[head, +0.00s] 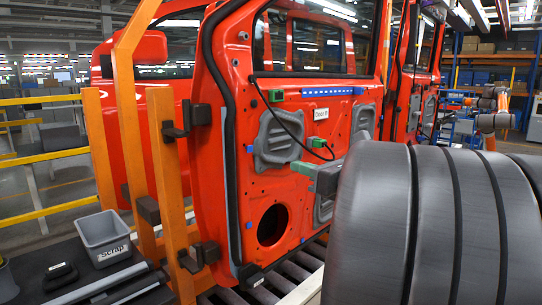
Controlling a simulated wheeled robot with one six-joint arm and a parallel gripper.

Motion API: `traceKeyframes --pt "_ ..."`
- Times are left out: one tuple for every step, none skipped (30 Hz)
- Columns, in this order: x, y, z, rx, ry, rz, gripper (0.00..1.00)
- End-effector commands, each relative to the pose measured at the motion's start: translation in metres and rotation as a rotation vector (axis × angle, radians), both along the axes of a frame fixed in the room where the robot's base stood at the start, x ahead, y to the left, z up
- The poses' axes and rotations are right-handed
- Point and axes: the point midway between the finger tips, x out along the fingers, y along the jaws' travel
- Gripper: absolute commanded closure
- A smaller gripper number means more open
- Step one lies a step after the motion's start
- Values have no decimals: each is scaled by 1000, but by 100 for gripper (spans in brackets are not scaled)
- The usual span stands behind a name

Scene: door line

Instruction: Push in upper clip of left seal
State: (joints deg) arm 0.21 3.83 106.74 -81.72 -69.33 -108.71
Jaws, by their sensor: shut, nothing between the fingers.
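A red car door (350,115), marked "Door B", stands upright in front of me. A black seal (229,90) runs down its left edge, curving at the top and reaching the bottom corner. I cannot make out the seal's upper clip at this size, nor whether it stands proud or is seated. A pale grey strip (225,150) lies beside the lower part of the seal. Large grey ribbed rounded shapes (445,225) hide the door's lower right.
Orange posts (125,110) with black brackets (200,115) stand at the door's left edge. A grey bin labelled "Scrap" (103,230) sits on a dark bench at lower left. A black cable (285,128) loops across the door. Rollers (290,270) lie below. An orange arm (492,122) stands behind, right.

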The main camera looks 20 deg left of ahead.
Motion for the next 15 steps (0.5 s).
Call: traceKeyframes --pt "0 -1 1 -11 -25 -1 100" --pt "-1 -1 2 -16 -37 -2 100" --pt "-1 -1 2 -21 -46 -2 100" --pt "-1 -1 2 -24 -52 -2 100" --pt "-1 -1 2 -25 -56 -2 100" --pt "-1 -1 2 -26 -57 -2 100" --pt "-1 -1 2 -26 -58 -2 100" --pt "-1 -1 2 -26 -57 -2 100" --pt "-1 -1 2 -26 -57 -2 100" --pt "-1 -1 2 -26 -57 -2 100" --pt "-1 -1 2 -26 -57 -2 100" --pt "-1 -1 2 -25 -56 -2 100" --pt "-1 -1 2 -25 -56 -2 100" --pt "-1 0 2 -25 -56 -2 100" --pt "-1 0 3 -25 -56 -1 100"
